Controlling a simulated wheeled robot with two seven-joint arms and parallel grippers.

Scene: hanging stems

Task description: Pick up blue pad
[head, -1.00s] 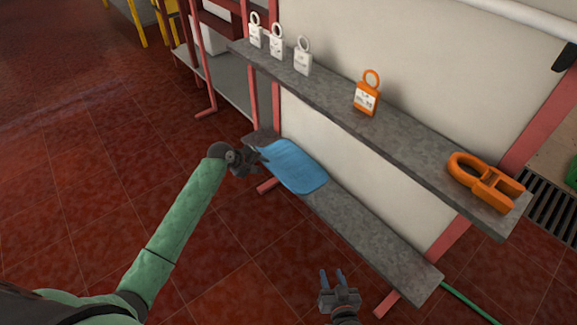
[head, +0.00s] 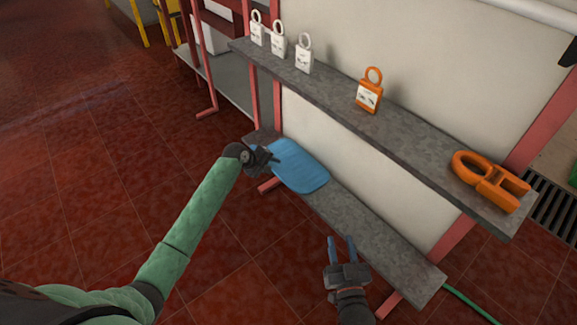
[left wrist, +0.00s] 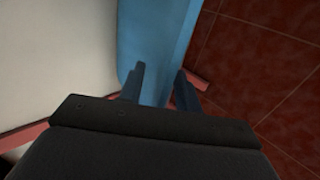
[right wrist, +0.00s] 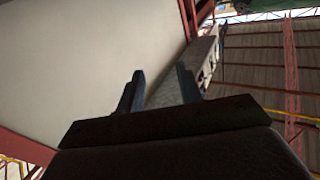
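The blue pad (head: 300,167) lies flat on the left part of the lower grey shelf (head: 365,228). My left gripper (head: 273,157) is at the pad's left end, with its fingers at or over the pad's edge. In the left wrist view the pad (left wrist: 155,40) runs ahead of the left gripper (left wrist: 160,85), whose two fingers stand apart; I cannot tell whether they touch it. My right gripper (head: 341,245) is open and empty, in front of the lower shelf's right half. In the right wrist view the right gripper's fingers (right wrist: 160,85) are apart with nothing between them.
The upper grey shelf (head: 420,158) overhangs the lower one. It carries white tags (head: 303,55), an orange tag (head: 369,92) and a larger orange clamp-like piece (head: 490,182). Red posts (head: 445,240) hold the shelves. The red tiled floor (head: 90,190) at left is clear.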

